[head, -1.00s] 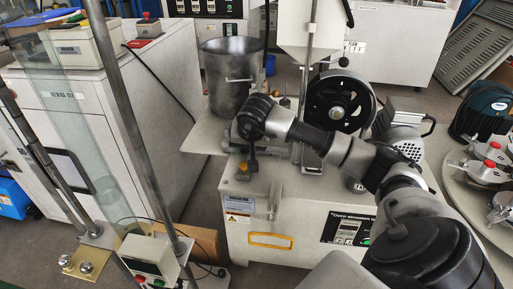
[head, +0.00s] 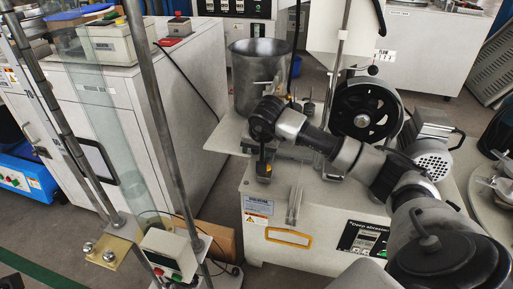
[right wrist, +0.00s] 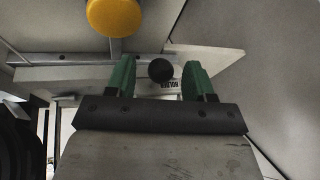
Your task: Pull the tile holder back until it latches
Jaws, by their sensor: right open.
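In the right wrist view my right gripper (right wrist: 159,64) has two green fingers, spread apart. A round black knob (right wrist: 161,71) shows between the fingers, with a visible gap on each side. A pale bar with a partly covered label, which seems to read "HOLDER", lies behind the knob; I take this as the tile holder (right wrist: 148,86). In the head view my right gripper (head: 263,168) points down at the near edge of the abrasion machine's top. The holder cannot be made out there, as my arm covers that spot. My left gripper is not in view.
A yellow knob (right wrist: 114,15) is close above the fingers in the wrist view. The abrasion machine (head: 310,228) carries a black wheel (head: 366,112); a metal bucket (head: 258,80) stands behind my gripper. Steel posts and a control box (head: 168,254) stand at the left.

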